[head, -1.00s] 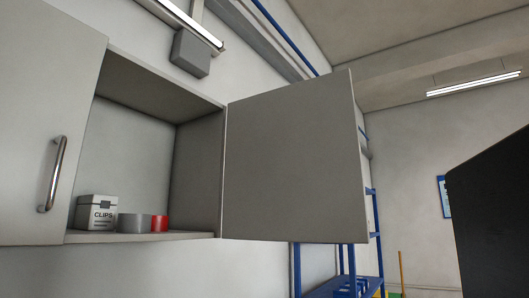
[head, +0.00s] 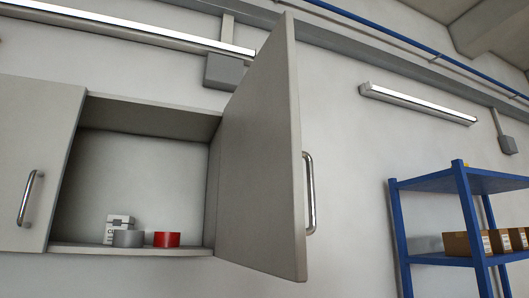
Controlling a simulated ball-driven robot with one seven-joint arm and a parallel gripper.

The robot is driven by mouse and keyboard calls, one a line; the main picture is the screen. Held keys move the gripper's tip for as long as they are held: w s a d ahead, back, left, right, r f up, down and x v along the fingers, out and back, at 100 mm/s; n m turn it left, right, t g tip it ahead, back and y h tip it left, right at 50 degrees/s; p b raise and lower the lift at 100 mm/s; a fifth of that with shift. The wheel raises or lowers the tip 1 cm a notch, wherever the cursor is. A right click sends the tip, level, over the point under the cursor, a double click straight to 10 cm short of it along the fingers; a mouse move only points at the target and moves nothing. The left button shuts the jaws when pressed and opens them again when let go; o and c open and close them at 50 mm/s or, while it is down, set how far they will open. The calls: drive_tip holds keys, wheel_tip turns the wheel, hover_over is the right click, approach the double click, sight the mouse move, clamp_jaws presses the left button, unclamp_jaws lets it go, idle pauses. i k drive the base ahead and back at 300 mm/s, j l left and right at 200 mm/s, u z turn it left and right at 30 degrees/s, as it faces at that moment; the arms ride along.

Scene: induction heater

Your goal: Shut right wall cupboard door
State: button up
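The right wall cupboard door (head: 262,160) stands wide open in the head view, hinged at the right side of the open cupboard compartment (head: 145,155) and swung out toward me. Its vertical metal handle (head: 309,193) shows on the door's outer face, at the right. Inside the compartment, a white box (head: 118,225), a grey roll (head: 128,239) and a red roll (head: 166,240) sit on the cupboard floor. My gripper is not in view.
The left cupboard door (head: 38,150) is shut, with its own handle (head: 30,198). A blue shelving rack (head: 462,200) with cardboard boxes (head: 466,243) stands at the right. The wall between door and rack is bare.

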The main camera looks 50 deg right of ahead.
sight(260, 223)
drive_tip(key=k+l, duration=0.2)
drive_tip(key=l, duration=0.2)
drive_tip(key=k+l, duration=0.2)
drive_tip(key=l, duration=0.15)
drive_tip(key=k+l, duration=0.25)
drive_tip(key=l, duration=0.15)
